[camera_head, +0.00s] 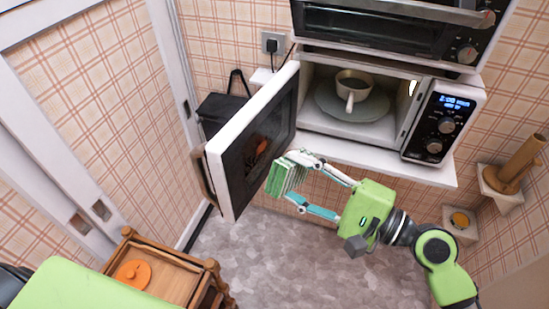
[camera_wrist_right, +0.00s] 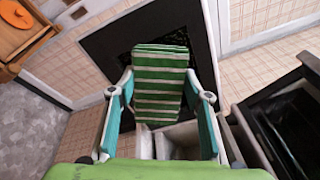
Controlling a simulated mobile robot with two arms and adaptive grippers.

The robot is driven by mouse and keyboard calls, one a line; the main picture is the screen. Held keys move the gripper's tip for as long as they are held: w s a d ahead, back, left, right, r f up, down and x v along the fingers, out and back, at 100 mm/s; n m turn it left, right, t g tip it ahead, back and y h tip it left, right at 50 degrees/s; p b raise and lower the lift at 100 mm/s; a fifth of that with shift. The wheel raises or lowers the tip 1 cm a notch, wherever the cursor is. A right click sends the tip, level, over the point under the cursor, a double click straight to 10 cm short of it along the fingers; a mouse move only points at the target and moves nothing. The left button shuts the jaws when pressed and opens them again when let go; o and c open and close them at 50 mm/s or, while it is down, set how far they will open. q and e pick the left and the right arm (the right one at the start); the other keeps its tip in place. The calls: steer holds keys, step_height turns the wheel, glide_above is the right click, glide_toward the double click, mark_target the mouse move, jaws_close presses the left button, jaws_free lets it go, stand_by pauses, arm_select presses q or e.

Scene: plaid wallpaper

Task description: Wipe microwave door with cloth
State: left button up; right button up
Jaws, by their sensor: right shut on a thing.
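The microwave (camera_head: 405,105) stands on a white shelf with its door (camera_head: 262,135) swung open to the left. The door has a white frame and a dark panel, which also shows behind the cloth in the right wrist view (camera_wrist_right: 105,50). My right gripper (camera_head: 297,177) is shut on a folded green-and-white striped cloth (camera_head: 282,178). In the right wrist view the cloth (camera_wrist_right: 160,75) sits between both fingers, facing the dark panel. The cloth is close to the door's lower right part; I cannot tell whether they touch. My left gripper is not in view.
A cup (camera_head: 353,84) stands on the plate (camera_head: 340,103) inside the microwave. An oven (camera_head: 390,25) is above. A black bag (camera_head: 222,108) hangs behind the door. A wooden cart (camera_head: 180,270) with an orange lid (camera_head: 132,273) stands lower left. Wall holders (camera_head: 500,190) are at right.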

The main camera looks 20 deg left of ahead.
steer(key=shift+w+a+n+g+b, duration=0.35)
steer(key=shift+a+g+b, duration=0.1)
steer(key=shift+a, duration=0.2)
steer(key=shift+w+a+n+g+b, duration=0.3)
steer(key=shift+a+g+b, duration=0.2)
steer(key=shift+a, duration=0.15)
steer(key=shift+w+a+n+g+b, duration=0.25)
steer(key=shift+w+a+g+b, duration=0.15)
steer(key=shift+a, duration=0.25)
steer(key=shift+s+r, duration=0.1)
steer(key=shift+a, duration=0.2)
